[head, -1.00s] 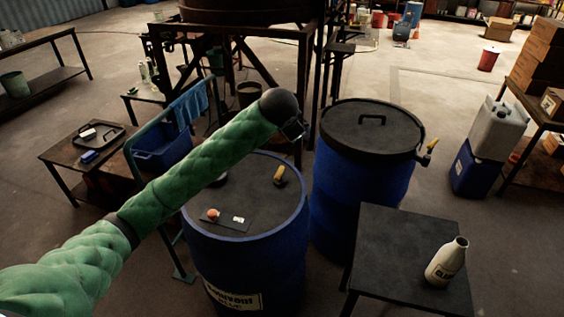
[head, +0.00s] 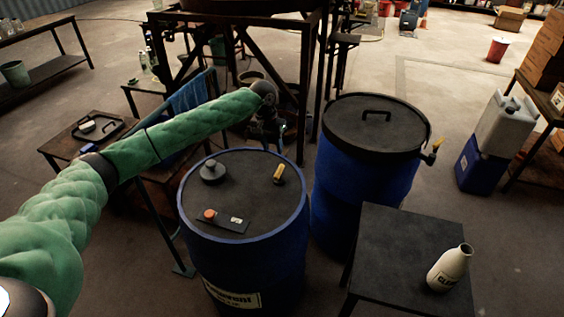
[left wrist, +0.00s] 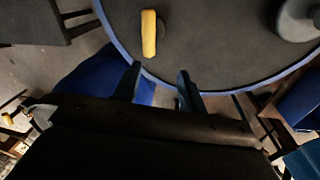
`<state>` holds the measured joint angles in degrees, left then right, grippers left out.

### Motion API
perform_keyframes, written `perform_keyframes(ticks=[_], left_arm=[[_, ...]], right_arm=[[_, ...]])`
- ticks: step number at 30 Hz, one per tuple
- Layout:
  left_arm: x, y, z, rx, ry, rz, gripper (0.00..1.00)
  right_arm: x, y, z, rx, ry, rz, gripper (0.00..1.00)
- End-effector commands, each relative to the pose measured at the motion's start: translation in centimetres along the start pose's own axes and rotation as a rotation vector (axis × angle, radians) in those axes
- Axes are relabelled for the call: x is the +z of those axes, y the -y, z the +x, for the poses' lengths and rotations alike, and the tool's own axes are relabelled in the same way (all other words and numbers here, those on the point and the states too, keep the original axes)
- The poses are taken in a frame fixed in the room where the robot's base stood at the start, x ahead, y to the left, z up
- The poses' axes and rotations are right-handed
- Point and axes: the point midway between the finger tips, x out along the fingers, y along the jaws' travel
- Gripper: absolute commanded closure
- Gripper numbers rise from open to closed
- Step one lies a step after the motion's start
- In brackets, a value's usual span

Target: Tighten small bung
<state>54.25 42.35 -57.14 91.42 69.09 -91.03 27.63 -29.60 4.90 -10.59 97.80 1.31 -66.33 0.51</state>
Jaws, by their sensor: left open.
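The near blue drum (head: 245,262) has a dark top with a blue rim. On it stand a grey round knob-like bung (head: 212,170) at the left and a short yellow bar-shaped piece (head: 279,174) at the back right. I cannot tell for sure which is the small bung. My left gripper (left wrist: 160,73) is open and empty, its fingertips at the drum's rim. In the left wrist view the yellow piece (left wrist: 149,33) lies just beyond the fingertips, apart from them, and the grey bung (left wrist: 298,18) is at the right. My right gripper is not in view.
An orange round piece (head: 209,214) sits on a dark plate on the drum's front left. A lidded blue drum (head: 366,180) stands close at the right. A dark table (head: 385,250) holds a cream bottle (head: 450,268). A dark metal frame (head: 300,70) rises behind.

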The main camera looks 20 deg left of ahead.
Motion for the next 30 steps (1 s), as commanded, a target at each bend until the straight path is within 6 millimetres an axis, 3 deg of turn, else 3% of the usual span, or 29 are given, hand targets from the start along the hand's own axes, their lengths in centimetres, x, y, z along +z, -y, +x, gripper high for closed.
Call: perform_keyframes(ticks=[6, 13, 24, 30], left_arm=[[0.3, -1.3, 0.0, 0.074, 0.026, -0.151, 0.59], [0.3, -1.4, 0.7, 0.073, 0.026, -0.193, 0.59], [0.4, -1.8, 5.7, 0.072, 0.026, -0.190, 0.59], [0.4, -1.9, 7.4, 0.071, 0.025, -0.190, 0.59]], right_arm=[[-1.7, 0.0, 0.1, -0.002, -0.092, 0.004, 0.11], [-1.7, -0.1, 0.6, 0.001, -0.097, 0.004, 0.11], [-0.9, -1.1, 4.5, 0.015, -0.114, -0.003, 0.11], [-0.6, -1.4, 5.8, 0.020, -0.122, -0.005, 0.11]])
